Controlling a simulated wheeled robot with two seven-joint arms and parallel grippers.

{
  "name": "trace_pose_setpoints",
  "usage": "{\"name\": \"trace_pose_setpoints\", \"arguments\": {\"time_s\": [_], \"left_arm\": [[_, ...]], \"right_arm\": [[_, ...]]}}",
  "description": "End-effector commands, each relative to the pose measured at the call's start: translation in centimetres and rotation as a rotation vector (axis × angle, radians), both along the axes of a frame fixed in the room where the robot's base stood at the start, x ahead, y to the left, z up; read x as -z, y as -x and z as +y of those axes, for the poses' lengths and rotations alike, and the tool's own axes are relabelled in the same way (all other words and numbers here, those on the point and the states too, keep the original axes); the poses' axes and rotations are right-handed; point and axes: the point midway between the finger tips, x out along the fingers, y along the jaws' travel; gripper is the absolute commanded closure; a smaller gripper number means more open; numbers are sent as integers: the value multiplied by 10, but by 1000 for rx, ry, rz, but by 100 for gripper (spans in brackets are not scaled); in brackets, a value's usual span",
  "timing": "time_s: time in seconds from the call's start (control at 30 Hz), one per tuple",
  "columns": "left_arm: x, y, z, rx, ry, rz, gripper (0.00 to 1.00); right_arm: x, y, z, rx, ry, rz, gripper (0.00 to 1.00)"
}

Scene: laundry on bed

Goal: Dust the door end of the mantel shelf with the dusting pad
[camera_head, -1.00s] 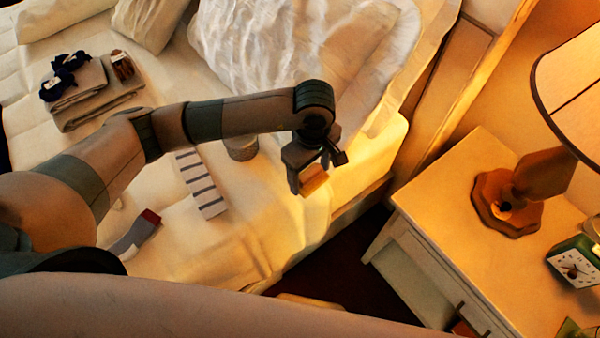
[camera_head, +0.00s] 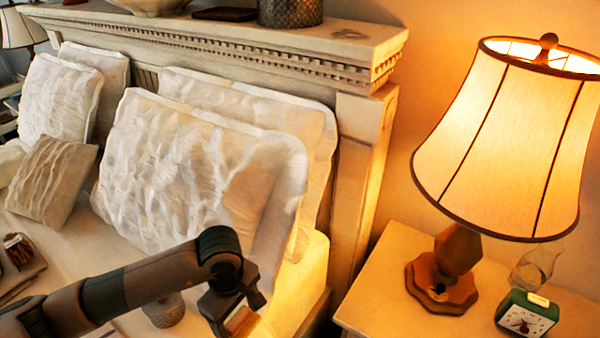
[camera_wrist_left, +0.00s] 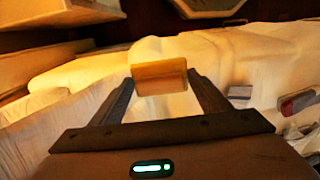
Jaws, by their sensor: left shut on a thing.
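The mantel shelf (camera_head: 330,42) runs along the top of the headboard in the head view. A small greyish patch (camera_head: 349,34) lies on its right end, near the wall. My left gripper (camera_head: 236,312) is low in the head view, over the bed's near right side, well below and in front of the shelf. It is shut on the dusting pad (camera_wrist_left: 160,77), a tan block held between both fingers in the left wrist view. The pad also shows under the gripper in the head view (camera_head: 239,321). My right gripper is not in view.
On the shelf stand a grey textured pot (camera_head: 290,11), a dark flat item (camera_head: 224,14) and a pale bowl (camera_head: 150,5). Pillows (camera_head: 190,170) lean on the headboard. A lit lamp (camera_head: 505,140) and a green clock (camera_head: 526,315) stand on the nightstand (camera_head: 385,285) at right.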

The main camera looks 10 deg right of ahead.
Motion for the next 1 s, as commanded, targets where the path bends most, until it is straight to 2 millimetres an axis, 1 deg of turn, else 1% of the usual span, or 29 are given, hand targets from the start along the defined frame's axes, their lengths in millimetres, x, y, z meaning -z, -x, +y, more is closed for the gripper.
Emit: {"name": "trace_pose_setpoints", "arguments": {"time_s": [0.17,0.3,0.5,0.6,0.7,0.8,1.0], "left_arm": [[-29,-5,28,151,0,-6,48],[-59,-6,56,322,0,-7,48],[-103,1,94,580,-1,-8,48],[-120,7,110,689,-2,-5,48],[-133,12,121,774,-2,-5,48],[-141,17,128,829,-2,-2,48],[-146,19,132,864,-1,-1,48]], "right_arm": [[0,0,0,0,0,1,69],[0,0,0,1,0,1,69],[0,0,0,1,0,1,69],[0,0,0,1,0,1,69],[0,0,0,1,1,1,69],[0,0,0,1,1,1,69],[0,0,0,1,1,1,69]]}}
